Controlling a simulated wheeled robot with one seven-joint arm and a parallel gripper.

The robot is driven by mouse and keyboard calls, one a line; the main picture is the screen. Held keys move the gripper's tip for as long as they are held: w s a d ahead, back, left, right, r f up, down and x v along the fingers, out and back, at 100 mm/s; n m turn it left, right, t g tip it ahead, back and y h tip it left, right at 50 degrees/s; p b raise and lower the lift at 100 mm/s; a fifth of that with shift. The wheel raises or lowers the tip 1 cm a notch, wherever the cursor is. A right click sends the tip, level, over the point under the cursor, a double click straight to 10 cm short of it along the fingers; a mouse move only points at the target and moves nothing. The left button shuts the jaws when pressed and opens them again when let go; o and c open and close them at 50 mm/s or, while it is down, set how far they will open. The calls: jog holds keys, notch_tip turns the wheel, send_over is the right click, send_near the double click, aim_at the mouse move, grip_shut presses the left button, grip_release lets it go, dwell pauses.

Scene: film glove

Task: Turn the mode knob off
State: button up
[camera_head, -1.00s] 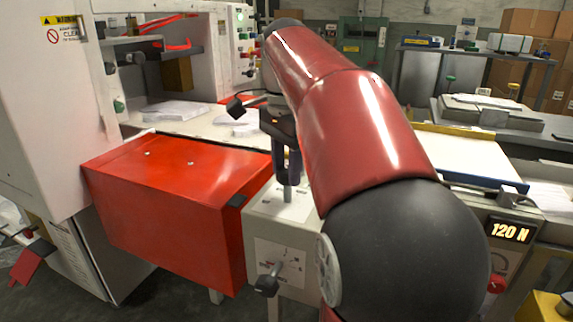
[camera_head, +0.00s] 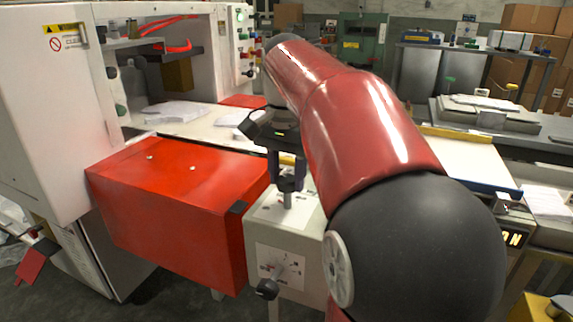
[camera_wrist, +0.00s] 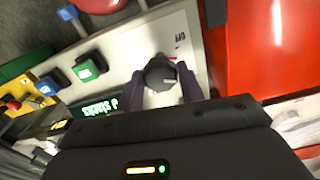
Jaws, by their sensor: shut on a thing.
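A dark grey round knob (camera_wrist: 160,73) with a pale pointer mark stands over a white label plate in the wrist view. My gripper (camera_wrist: 162,92) has a purple-grey finger on each side of it and is shut on it. In the head view my gripper (camera_head: 287,184) points down at a grey post (camera_head: 287,201) on top of the pale control box (camera_head: 307,259).
A lever with a black ball (camera_head: 267,289) sticks out of the box's front. A red cabinet (camera_head: 175,195) stands close on the left. In the wrist view, green (camera_wrist: 86,71) and blue (camera_wrist: 47,87) buttons lie beside the knob. My arm hides the box's right side.

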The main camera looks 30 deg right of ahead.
aim_at(288, 179)
jog(key=n+p, duration=0.1)
jog(key=n, duration=0.2)
jog(key=shift+n, duration=1.8)
jog(key=o, duration=1)
notch_tip(288, 179, up, 8)
jog(key=shift+f, duration=0.1)
